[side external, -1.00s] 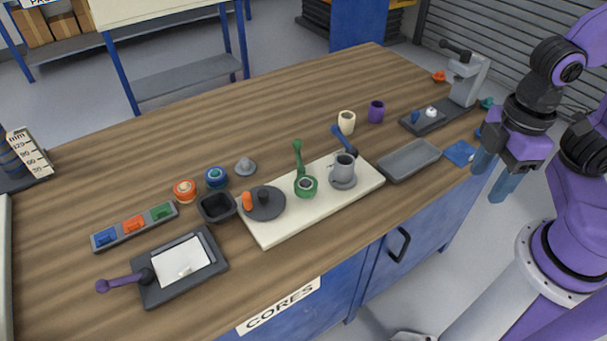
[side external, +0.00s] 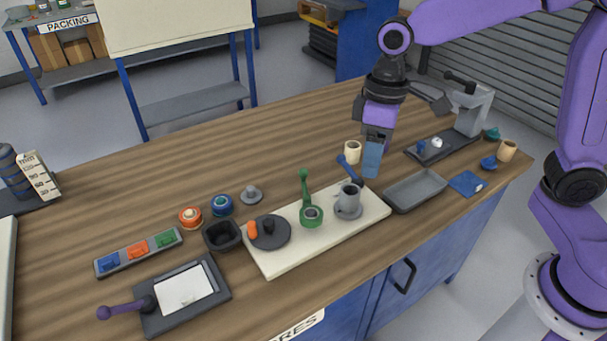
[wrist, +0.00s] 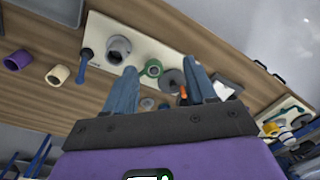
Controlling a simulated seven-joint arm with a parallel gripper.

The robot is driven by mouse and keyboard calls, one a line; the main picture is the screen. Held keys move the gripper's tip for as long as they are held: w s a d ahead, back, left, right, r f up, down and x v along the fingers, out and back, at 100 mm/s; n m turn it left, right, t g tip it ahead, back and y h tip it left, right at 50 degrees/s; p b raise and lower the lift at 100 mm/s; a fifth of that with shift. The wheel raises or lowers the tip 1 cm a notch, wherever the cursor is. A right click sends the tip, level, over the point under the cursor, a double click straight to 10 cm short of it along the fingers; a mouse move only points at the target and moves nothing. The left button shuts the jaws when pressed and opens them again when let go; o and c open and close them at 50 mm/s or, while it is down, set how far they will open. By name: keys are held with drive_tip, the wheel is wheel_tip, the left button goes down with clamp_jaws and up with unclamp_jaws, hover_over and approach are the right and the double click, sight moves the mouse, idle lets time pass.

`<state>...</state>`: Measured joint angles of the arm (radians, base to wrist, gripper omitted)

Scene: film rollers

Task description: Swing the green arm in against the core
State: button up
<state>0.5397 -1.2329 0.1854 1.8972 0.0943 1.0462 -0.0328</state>
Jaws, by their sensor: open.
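A green ring-shaped holder (side external: 312,217) with a grey centre stands on the cream board. Its green arm (side external: 304,185) sticks out toward the back of the table, swung away from the board. To its right a grey core-like cylinder (side external: 349,197) stands on a grey base, with a blue arm (side external: 347,168) behind it. My gripper (side external: 371,160) is above the table behind the right end of the board, open and empty, apart from the green arm. In the wrist view the green holder (wrist: 152,68) shows between the fingers (wrist: 162,88); its arm is largely unclear there.
The cream board (side external: 290,258) also bears a dark disc (side external: 270,232) with an orange piece. A cream cup (side external: 352,152) stands close beside my gripper. A grey tray (side external: 415,190) lies right of the board. The table behind the green arm is clear.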

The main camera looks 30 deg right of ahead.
drive_tip(key=w+f+m, duration=0.2)
drive_tip(key=w+m, duration=0.1)
drive_tip(key=w, duration=1)
drive_tip(key=m+y, duration=0.1)
drive_tip(key=m, duration=0.2)
approach(304, 169)
drive_tip(key=f, duration=0.4)
drive_tip(key=a+f, duration=0.1)
drive_tip(key=f, duration=0.6)
drive_tip(key=shift+s+a+f, duration=0.15)
drive_tip(key=shift+a+f, duration=0.15)
drive_tip(key=shift+a, duration=0.05)
clamp_jaws()
